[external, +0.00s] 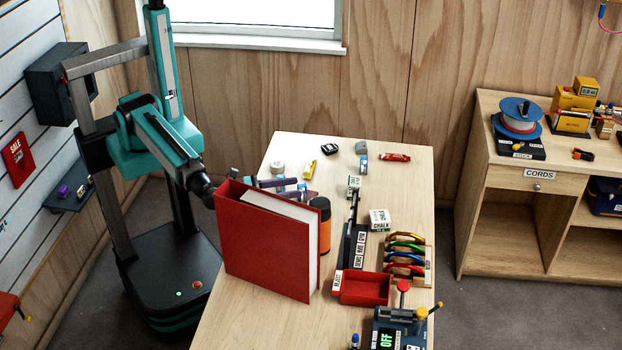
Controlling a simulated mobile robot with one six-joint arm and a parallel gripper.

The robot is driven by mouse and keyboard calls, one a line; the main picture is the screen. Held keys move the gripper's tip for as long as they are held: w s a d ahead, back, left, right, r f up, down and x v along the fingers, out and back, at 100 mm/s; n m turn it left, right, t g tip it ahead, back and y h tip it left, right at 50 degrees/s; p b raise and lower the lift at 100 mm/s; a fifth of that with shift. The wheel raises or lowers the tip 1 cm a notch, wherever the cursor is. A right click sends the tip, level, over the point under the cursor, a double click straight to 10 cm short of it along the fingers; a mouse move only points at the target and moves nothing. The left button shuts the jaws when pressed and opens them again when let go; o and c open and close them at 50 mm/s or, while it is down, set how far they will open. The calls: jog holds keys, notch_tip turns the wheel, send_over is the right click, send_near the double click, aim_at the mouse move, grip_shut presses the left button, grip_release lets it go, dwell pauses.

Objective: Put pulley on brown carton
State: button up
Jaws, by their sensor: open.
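My gripper (288,188) reaches in from the left, low over the table, behind a standing red binder (262,245). Small blue and white items lie close by the fingers, too covered to name. I cannot pick out the pulley for sure among the small things on the table. No brown carton can be made out; the binder hides part of the tabletop.
An orange bottle with a black lid (324,228) stands right behind the binder. A chalk box (380,219), a rack of coloured carabiners (405,255) and a red tray (364,289) are to the right. The table's (398,190) back right is mostly clear.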

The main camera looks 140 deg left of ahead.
jog(key=p+v, duration=0.8)
jog(key=p, duration=0.1)
dwell(0.8)
jog(key=shift+a, duration=0.1)
dwell(0.7)
